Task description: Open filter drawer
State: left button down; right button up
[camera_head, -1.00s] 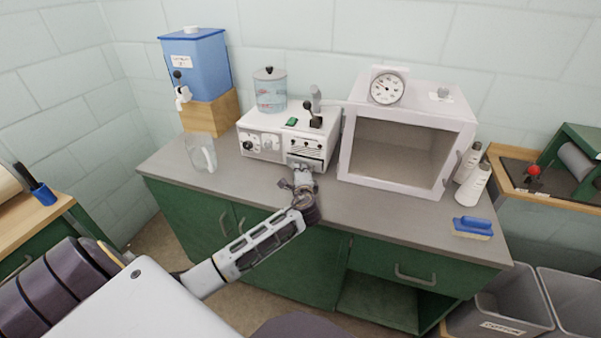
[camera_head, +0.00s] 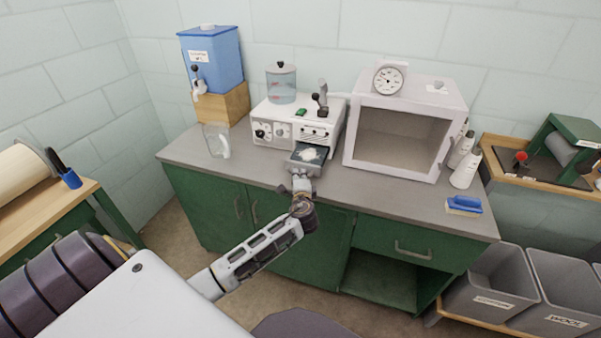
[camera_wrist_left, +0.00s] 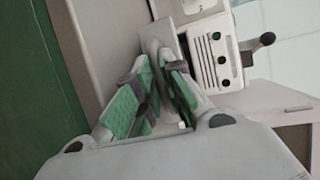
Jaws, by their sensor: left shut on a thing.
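The white machine (camera_head: 275,131) stands on the grey counter, with knobs on its front and a lever on top. Its filter drawer (camera_head: 307,157) sticks out of the front toward me, and pale stuff lies in its dark inside. My left gripper (camera_head: 301,183) is at the drawer's front. In the left wrist view, the green-padded fingers of the left gripper (camera_wrist_left: 157,85) are closed around the drawer handle (camera_wrist_left: 153,47). The machine's front (camera_wrist_left: 217,52) is tilted in that view. My right gripper is not in view.
A glass jug (camera_head: 216,140) stands left of the machine, and a blue water tank (camera_head: 211,60) on a wooden block behind it. A white oven-like cabinet (camera_head: 403,130) stands to the right.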

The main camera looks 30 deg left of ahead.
pick_arm(q)
jog(key=s, duration=0.2)
jog(key=shift+s+d+p, duration=0.35)
jog(key=shift+s+d, duration=0.15)
jog(key=shift+s, duration=0.35)
jog(key=c, duration=1.5)
grip_release()
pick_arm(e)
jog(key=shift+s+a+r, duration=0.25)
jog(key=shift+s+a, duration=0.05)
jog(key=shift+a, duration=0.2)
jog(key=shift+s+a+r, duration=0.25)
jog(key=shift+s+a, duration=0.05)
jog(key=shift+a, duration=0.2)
pick_arm(q)
jog(key=shift+v, duration=6)
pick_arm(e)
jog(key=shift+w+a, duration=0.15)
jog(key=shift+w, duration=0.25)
